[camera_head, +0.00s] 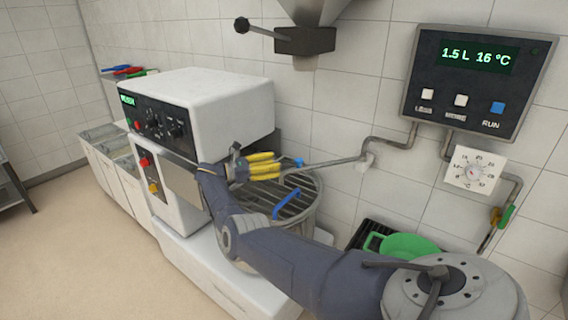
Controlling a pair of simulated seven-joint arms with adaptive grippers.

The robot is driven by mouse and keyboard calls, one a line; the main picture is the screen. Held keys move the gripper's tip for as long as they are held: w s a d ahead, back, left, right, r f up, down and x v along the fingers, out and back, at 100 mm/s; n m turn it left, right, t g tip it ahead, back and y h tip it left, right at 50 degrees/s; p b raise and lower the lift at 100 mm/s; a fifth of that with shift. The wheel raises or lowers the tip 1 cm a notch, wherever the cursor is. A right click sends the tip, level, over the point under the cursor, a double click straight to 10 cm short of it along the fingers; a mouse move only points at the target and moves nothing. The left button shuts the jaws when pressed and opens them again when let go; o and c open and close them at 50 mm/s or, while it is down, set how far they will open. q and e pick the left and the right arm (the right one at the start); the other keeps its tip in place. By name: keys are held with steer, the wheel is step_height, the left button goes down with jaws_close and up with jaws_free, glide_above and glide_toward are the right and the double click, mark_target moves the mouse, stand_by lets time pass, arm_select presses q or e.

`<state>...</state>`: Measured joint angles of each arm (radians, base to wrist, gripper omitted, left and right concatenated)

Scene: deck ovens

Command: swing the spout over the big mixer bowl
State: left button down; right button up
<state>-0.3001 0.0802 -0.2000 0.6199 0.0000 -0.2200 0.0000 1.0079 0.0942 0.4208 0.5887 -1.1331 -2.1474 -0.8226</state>
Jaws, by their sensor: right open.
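The spout (330,162) is a thin grey metal pipe. It runs left from a wall bracket, and its free end reaches my right gripper's fingertips over the bowl area. A small blue piece (298,162) shows at the pipe near that end. The big mixer bowl (312,208) is a round metal bowl under a wire guard with a blue handle (287,203); my arm hides part of it. My right gripper (277,164), with yellow fingers, is open above the guard beside the spout's end. I cannot tell if they touch. My left gripper is not in view.
The white mixer (205,100) stands left of the bowl. A hopper with a black-knobbed lever (262,30) hangs above. A water panel (478,80) reading 1.5 L 16 °C and a dial (473,168) are on the wall. A green bowl (408,245) lies at lower right.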

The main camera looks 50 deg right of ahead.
steer(key=shift+v, duration=0.95)
